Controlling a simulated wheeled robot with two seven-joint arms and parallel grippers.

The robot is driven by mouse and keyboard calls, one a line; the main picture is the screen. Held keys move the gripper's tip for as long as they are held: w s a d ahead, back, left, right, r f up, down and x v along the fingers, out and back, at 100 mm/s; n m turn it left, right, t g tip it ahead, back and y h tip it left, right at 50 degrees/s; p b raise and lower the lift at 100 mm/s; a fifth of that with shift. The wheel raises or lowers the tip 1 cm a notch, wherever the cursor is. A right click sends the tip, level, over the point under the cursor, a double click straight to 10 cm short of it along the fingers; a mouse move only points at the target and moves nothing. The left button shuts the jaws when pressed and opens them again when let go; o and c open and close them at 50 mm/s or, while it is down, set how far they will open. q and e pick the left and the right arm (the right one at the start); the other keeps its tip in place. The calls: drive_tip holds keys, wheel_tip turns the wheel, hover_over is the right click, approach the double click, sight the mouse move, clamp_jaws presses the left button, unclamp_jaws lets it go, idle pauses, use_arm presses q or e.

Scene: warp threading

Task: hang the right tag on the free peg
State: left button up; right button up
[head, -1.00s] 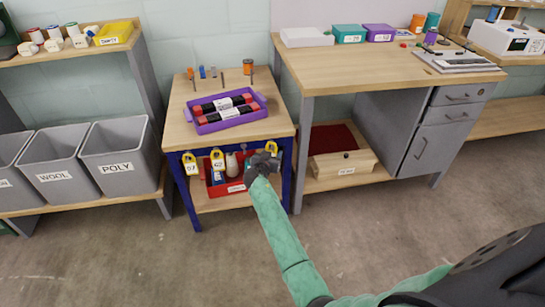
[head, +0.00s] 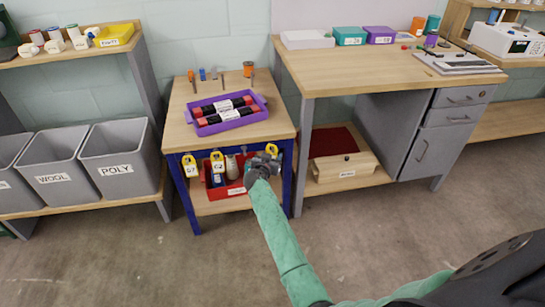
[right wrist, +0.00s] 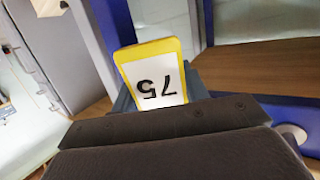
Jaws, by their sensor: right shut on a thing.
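My right gripper (head: 266,162) is at the right end of the small table's front edge, shut on a yellow-framed tag (head: 271,150). In the right wrist view this tag (right wrist: 156,78) shows a white face with "75", upside down in the picture, between the jaws. Two other yellow tags hang under the same table edge: a left one (head: 190,166) and a middle one (head: 217,163). The free peg cannot be made out. I cannot tell whether the held tag touches a peg. My left gripper is not in view.
The small table (head: 184,133) has blue legs and carries a purple tray (head: 198,131). A red bin (head: 232,190) with bottles is on its lower shelf. Grey bins (head: 115,155) stand left, a workbench (head: 309,75) right. The floor in front is clear.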

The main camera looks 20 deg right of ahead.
drive_tip(key=o, duration=1)
drive_tip(key=shift+o, duration=0.2)
